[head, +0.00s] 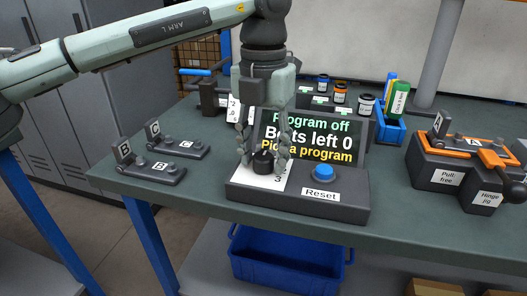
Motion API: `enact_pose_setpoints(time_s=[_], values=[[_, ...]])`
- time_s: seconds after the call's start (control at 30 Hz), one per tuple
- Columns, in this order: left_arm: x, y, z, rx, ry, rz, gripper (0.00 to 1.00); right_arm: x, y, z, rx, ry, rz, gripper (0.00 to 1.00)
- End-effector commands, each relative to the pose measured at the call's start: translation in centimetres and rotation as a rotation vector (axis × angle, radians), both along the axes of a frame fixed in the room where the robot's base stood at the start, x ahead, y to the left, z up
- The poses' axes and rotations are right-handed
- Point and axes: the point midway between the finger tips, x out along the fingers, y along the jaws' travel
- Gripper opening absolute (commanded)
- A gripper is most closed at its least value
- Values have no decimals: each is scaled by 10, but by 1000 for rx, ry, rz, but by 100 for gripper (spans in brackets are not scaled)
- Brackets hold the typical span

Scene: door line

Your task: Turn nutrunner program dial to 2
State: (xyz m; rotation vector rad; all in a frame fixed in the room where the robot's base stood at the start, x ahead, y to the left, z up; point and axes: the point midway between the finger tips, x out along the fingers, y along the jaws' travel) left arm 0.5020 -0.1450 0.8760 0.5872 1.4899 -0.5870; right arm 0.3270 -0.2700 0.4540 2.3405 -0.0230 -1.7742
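The nutrunner controller (325,205) is a dark box on the green bench. Its screen (312,137) reads "Program off", "Bolts left 0" and "Pick a program". The black program dial (262,165) sits on a white plate (268,180) at the left of the box. A 3 shows on the plate; the other marks and the dial's pointer cannot be made out. My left gripper (263,159) points down over the dial, one finger on each side. Its fingers are apart, with a gap showing beside the dial. My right gripper is out of view.
A blue Reset button (323,171) stands right of the dial. Small fixtures marked B (152,173) and C (179,147) lie to the left. An orange-topped clamp fixture (460,165) is at the right. Jars and a blue bin (391,130) stand behind.

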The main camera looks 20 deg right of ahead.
Motion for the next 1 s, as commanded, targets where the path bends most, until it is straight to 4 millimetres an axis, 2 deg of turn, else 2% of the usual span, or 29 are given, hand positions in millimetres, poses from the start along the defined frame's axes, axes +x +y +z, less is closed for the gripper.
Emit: enact_pose_setpoints(time_s=[0.03,0.3,0.67,1.0], values=[[0,0,0,0,0,0,34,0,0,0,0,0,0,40],[0,0,0,1,-1,1,3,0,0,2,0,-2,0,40],[0,0,0,0,-1,-67,3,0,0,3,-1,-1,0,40],[1,0,0,1,-2,-326,3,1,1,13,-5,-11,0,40]])
